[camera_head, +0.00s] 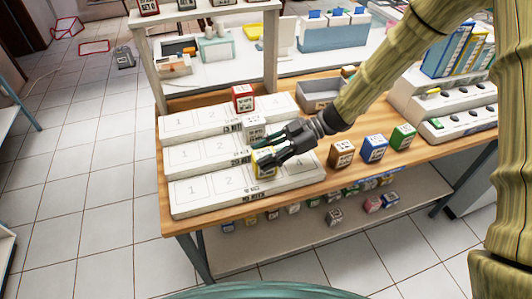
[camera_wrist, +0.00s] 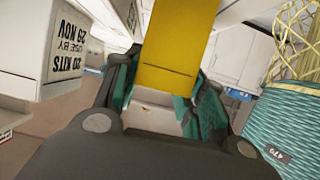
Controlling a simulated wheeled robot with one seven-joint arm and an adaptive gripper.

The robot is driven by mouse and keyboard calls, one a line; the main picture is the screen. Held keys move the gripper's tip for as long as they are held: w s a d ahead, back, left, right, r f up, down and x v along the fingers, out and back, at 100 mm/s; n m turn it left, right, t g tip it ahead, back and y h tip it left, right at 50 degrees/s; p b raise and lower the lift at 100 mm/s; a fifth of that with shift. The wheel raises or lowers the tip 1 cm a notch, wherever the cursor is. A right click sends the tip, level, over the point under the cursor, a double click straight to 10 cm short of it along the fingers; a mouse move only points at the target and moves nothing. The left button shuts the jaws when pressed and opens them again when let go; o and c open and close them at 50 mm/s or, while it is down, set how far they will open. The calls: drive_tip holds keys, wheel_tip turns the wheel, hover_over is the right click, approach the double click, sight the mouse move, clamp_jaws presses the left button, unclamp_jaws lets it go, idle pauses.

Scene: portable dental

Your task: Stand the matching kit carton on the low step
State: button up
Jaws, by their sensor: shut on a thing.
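A yellow carton (camera_head: 264,164) is held in my gripper (camera_head: 278,152), over the third place of the low step (camera_head: 205,198), the front one of three white steps. I cannot tell whether its bottom touches the step. A whitish carton (camera_head: 252,131) stands on the middle step, just behind my gripper. A red carton (camera_head: 243,98) stands on the high step.
A brown carton (camera_head: 341,153), a blue carton (camera_head: 374,148) and a green carton (camera_head: 403,136) stand on the wooden table right of the steps. A grey tray (camera_head: 318,94) lies behind. Several cartons sit on the shelf below. Places 1 and 2 of the low step are bare.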

drive_tip(key=shift+f, duration=0.15)
drive_tip(key=o, duration=1)
drive_tip(key=b+v, duration=0.1)
drive_tip(key=v, duration=1.1)
drive_tip(key=shift+d, duration=0.1)
